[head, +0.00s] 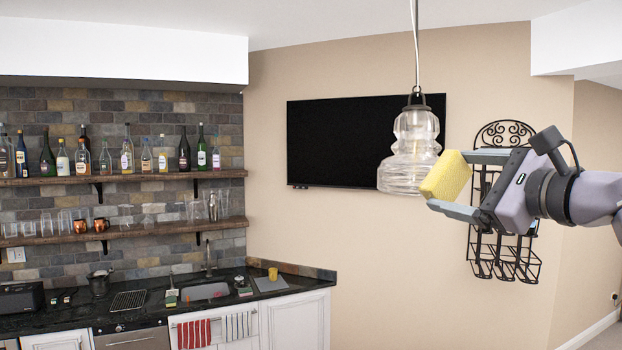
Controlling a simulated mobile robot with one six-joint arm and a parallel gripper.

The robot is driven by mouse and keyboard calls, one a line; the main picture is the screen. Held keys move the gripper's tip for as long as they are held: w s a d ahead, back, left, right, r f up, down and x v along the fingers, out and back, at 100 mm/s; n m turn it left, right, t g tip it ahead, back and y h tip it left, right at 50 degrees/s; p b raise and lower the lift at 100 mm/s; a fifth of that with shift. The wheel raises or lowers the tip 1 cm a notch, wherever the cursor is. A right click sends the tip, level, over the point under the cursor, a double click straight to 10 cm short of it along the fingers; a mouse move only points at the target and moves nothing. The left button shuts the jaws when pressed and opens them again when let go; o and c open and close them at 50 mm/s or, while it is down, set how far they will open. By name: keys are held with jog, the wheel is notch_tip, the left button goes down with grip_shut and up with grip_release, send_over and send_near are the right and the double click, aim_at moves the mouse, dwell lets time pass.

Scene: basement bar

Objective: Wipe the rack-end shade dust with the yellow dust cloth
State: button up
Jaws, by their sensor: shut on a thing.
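A clear glass pendant shade (410,150) hangs on a thin cord from the ceiling, in front of the wall screen. My gripper (452,186) is at the right and is shut on the yellow dust cloth (446,177), a folded block held between the fingertips. The cloth is close to the shade's lower right rim; I cannot tell if they touch. Dust on the shade is too faint to make out. A black wire rack (505,257) is on the wall behind my gripper, which hides part of it.
A black wall screen (335,140) is behind the shade. At the left are shelves of bottles (130,180) and glasses, and a dark counter (130,312) with a sink (205,291). The air below the shade is clear.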

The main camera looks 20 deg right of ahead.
aim_at(469, 180)
jog(key=shift+w+a, duration=0.1)
jog(key=shift+w, duration=0.9)
jog(key=shift+d+p, duration=0.85)
jog(key=shift+d, duration=1.35)
jog(key=shift+s+a+b, duration=0.1)
jog(key=shift+a+b, duration=0.95)
jog(key=shift+a, duration=1.25)
jog(key=shift+s+d, duration=0.2)
jog(key=shift+s, duration=0.1)
jog(key=shift+s+d+b, duration=0.15)
jog(key=shift+s+b, duration=0.7)
jog(key=shift+s, duration=1.85)
